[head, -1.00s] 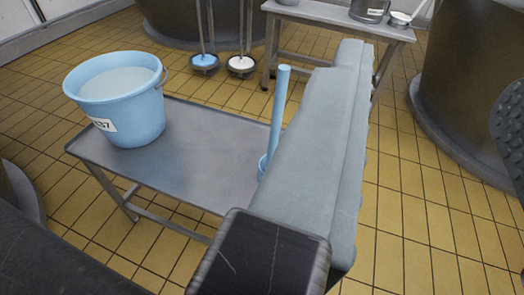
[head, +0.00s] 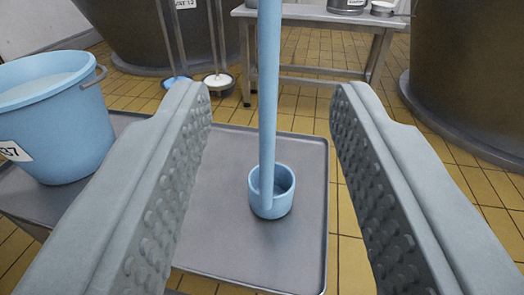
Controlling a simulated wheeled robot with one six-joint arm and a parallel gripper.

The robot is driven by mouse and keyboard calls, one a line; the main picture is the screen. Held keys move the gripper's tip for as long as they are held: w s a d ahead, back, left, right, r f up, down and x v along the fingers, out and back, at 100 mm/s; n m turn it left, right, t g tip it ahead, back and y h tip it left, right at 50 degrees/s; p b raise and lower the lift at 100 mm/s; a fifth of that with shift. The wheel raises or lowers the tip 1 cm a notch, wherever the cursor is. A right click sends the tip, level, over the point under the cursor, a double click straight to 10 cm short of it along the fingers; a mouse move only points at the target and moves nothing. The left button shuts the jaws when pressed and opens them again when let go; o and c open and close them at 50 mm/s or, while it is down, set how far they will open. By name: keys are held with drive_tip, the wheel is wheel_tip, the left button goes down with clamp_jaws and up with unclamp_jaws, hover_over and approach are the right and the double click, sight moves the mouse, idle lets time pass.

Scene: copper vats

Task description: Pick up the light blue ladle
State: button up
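The light blue ladle (head: 267,120) stands upright on a grey metal table (head: 230,250). Its cup (head: 271,193) rests on the tabletop near the right edge, and its long handle rises out of the top of the picture. My gripper (head: 268,98) is open, with one studded finger on each side of the handle in the picture. Neither finger touches the ladle. How far the fingertips are from the handle in depth is hard to tell.
A light blue bucket (head: 62,135) with pale liquid stands on the table at the left. Behind are another metal table (head: 310,22) with metal pots, two floor tools in round holders (head: 218,84), and large dark vats (head: 465,75). Yellow tiled floor is clear on the right.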

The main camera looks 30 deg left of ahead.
sight(269, 35)
drive_tip(key=x, duration=0.9)
drive_tip(key=shift+w, duration=0.1)
drive_tip(key=shift+f+x, duration=0.15)
drive_tip(key=shift+x, duration=1.15)
drive_tip(key=shift+f+x, duration=0.15)
drive_tip(key=shift+x, duration=1.15)
drive_tip(key=shift+c, duration=0.2)
clamp_jaws()
